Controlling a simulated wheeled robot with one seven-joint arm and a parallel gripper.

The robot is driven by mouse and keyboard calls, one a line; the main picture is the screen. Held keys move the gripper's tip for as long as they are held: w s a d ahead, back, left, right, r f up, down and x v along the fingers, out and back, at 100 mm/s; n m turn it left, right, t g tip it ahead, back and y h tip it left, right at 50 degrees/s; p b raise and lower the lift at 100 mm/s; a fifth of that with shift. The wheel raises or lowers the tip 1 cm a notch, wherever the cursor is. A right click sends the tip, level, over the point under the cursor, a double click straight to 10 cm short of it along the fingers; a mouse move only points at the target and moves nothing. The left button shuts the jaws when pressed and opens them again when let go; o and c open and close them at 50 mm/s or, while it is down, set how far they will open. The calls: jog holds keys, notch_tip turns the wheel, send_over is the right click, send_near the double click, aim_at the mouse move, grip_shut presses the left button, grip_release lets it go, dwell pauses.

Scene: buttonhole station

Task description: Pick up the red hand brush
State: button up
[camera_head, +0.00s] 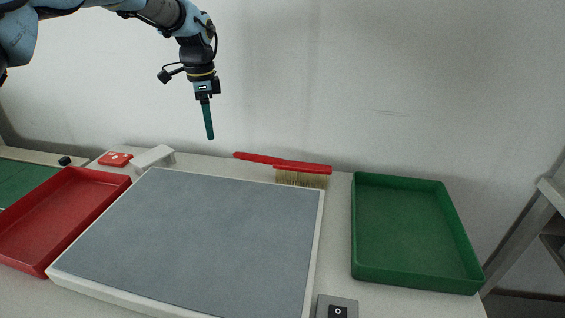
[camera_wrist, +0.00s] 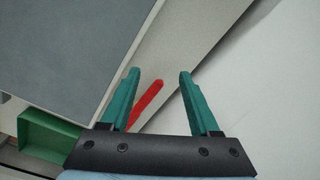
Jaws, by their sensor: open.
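The red hand brush (camera_head: 303,167) lies at the back of the table, behind the grey board, with pale bristles facing down and its handle pointing left. In the wrist view part of the red brush handle (camera_wrist: 148,101) shows low between the fingers, nearer the left one; the rest is hidden behind the gripper. My gripper (camera_head: 210,137) hangs in the air with fingers down, up and to the left of the brush, apart from it. The wrist view shows my gripper (camera_wrist: 159,76) with its two green fingers spread and nothing held between them.
A large grey board (camera_head: 205,238) with a white rim fills the middle. A red tray (camera_head: 117,181) is at left and a green tray (camera_head: 356,228) at right. A white block (camera_head: 152,155), a red item (camera_head: 115,159) and a switch box (camera_head: 337,308) stand around. The wall is close behind the brush.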

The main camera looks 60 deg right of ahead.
aim_at(276, 159)
jog(key=s+d+m, duration=0.2)
jog(key=s, duration=0.3)
jog(key=s+d+m, duration=0.1)
jog(key=s+d, duration=0.2)
jog(key=s, duration=0.2)
jog(key=s+d+f+m, duration=0.1)
jog(key=s+d+m, duration=0.1)
jog(key=s, duration=0.3)
jog(key=shift+d+m, duration=0.3)
jog(key=shift+d, duration=0.4)
jog(key=f, duration=0.1)
jog(key=f+p, duration=0.1)
jog(key=f, duration=0.3)
jog(key=shift+s+p, duration=0.3)
jog(key=shift+w+a+f+p, duration=0.15)
jog(key=shift+f+p, duration=0.5)
jog(key=shift+f, duration=0.75)
jog(key=shift+s+a+f+p, duration=0.15)
jog(key=shift+f+p, duration=0.45)
jog(key=shift+f, duration=0.8)
jog(key=shift+w, duration=0.1)
grip_shut()
